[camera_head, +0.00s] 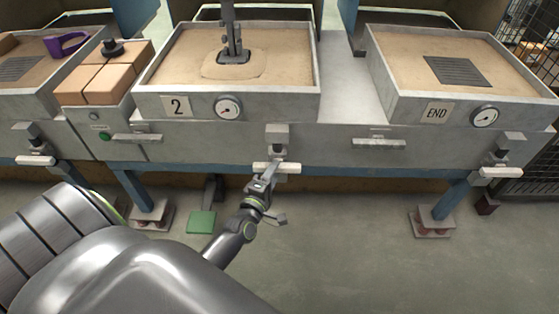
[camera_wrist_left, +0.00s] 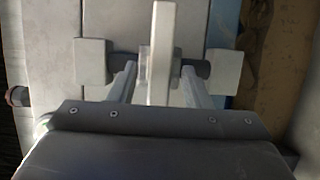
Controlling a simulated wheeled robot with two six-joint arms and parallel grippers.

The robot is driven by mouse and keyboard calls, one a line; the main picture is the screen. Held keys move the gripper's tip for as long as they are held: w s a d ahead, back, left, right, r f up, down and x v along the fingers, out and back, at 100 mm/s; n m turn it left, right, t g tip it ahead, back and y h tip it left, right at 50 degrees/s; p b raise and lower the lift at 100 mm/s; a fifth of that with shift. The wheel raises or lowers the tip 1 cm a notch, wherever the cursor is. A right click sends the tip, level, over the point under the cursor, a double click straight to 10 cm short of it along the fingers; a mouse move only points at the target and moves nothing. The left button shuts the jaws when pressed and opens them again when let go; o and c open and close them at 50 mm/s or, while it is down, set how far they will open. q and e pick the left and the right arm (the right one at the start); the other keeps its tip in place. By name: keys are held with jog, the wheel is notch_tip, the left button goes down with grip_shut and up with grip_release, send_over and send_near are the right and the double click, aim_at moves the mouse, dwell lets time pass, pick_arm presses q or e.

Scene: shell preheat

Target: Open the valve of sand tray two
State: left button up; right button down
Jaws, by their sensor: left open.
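Sand tray two (camera_head: 280,105) is a grey box of sand marked by a "2" plate (camera_head: 177,106), with a dial (camera_head: 228,107) on its front. Its valve (camera_head: 277,136) hangs below the front, with a pale lever (camera_head: 290,168) lying crosswise. My left gripper (camera_head: 264,181) is open just in front of and below this lever. In the left wrist view the lever (camera_wrist_left: 162,40) stands between the two fingers of my gripper (camera_wrist_left: 160,88), with a gap on each side. A dark rod with pale end blocks lies behind it. My right gripper is not in view.
The END tray (camera_head: 465,110) stands right with its own lever (camera_head: 500,172); another lever (camera_head: 36,161) is at far left. Bricks (camera_head: 105,76) and a purple object (camera_head: 66,44) lie left. A green pedal (camera_head: 201,222) is below.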

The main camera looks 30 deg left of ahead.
pick_arm(q)
jog(key=shift+w+a, duration=0.2)
jog(key=shift+w, duration=0.95)
jog(key=shift+w+a, duration=0.2)
jog(key=shift+w, duration=0.95)
grip_shut()
